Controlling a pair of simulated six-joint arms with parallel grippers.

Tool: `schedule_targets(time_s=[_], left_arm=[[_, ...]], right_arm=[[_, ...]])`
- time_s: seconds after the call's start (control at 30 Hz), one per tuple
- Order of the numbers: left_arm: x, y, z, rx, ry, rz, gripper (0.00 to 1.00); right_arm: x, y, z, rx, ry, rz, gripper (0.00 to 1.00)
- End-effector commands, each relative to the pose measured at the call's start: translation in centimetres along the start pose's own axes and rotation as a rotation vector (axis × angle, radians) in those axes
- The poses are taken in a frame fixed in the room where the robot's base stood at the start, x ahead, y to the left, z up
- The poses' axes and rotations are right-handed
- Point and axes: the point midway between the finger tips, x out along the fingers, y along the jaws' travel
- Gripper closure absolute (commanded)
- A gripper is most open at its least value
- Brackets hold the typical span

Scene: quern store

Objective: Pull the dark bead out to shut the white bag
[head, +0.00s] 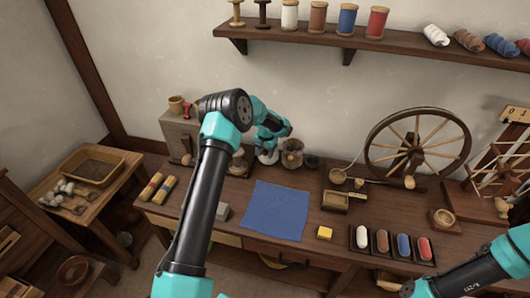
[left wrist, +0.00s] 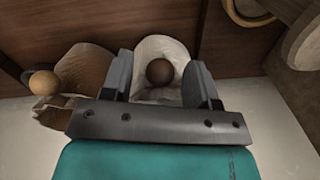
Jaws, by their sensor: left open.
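The white bag (left wrist: 165,46) stands open between the fingers of my left gripper (left wrist: 161,70) in the left wrist view. The dark bead (left wrist: 160,72) shows as a round brown ball at the bag's near side, between the fingers. Gaps show on both sides of the bead, so the gripper is open and not holding it. In the head view my left gripper (head: 270,138) is over the back of the table, and the white bag (head: 268,157) shows partly below it. My right gripper is out of view.
A brown bag (left wrist: 88,68) with a pale wooden bead (left wrist: 44,82) is close beside the left gripper. The wall is close behind. A blue cloth (head: 274,210) lies in front on the table. A spinning wheel (head: 418,150) stands to the right.

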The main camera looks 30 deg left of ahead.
Motion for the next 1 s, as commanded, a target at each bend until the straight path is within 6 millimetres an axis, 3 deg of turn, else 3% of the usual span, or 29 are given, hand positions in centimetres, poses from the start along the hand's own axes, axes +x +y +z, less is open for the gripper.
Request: schedule_targets(time_s=[0.17,0.7,1.0], left_arm=[[-0.03,-0.02,0.0,0.0,0.0,0.0,0.47],[-0.05,-0.02,0.0,-0.001,0.0,0.0,0.98],[-0.08,0.34,-0.04,0.004,0.0,0.0,1.0]], right_arm=[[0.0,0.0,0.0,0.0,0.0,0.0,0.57],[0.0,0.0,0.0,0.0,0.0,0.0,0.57],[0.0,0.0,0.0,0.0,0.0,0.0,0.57]])
